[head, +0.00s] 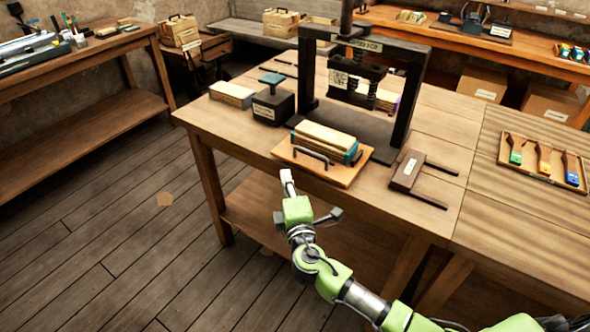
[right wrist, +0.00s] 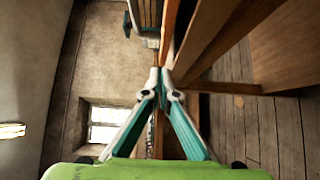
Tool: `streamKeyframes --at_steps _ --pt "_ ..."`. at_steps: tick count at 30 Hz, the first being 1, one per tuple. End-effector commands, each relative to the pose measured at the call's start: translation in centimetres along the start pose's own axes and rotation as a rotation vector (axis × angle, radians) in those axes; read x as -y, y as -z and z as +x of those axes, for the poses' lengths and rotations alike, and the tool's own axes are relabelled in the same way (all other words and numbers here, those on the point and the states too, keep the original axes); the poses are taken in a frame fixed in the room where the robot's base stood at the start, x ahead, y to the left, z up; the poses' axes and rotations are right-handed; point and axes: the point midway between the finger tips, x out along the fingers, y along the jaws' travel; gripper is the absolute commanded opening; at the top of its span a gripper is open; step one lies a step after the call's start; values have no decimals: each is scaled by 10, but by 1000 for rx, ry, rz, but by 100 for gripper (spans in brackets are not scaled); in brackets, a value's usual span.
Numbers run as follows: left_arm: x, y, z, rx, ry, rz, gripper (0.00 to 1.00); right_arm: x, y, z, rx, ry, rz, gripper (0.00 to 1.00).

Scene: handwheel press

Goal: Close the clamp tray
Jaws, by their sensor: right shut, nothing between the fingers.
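The clamp tray (head: 345,177) is an orange-brown board with a dark bar handle (head: 311,153) on its near side. It sticks out of the black press (head: 404,90) toward the table's front edge. A stack of books (head: 324,138) with a tan top and teal covers lies on it. My right gripper (head: 287,174) is shut and empty, just off the tray's front left corner at the table's front edge. Its closed fingertips show in the right wrist view (right wrist: 160,76). I cannot tell whether they touch the tray. My left gripper is not in view.
A dark block (head: 273,107) and a pale book block (head: 232,94) stand left of the press. A brown clamp piece with dark prongs (head: 407,170) lies right of the tray. A tray of coloured brushes (head: 565,165) lies farther right. The floor left of the table is clear.

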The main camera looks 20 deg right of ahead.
Motion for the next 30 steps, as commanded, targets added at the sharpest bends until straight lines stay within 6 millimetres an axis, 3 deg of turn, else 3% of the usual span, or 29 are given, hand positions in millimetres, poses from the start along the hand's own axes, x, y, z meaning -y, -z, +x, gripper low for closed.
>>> streamKeyframes --at_steps 6,20,30 --pt "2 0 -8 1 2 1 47 0 -22 19 1 1 -3 0" --pt "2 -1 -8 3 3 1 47 1 -28 24 1 2 -1 0" --pt "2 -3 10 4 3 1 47 3 -58 54 3 0 -2 0"
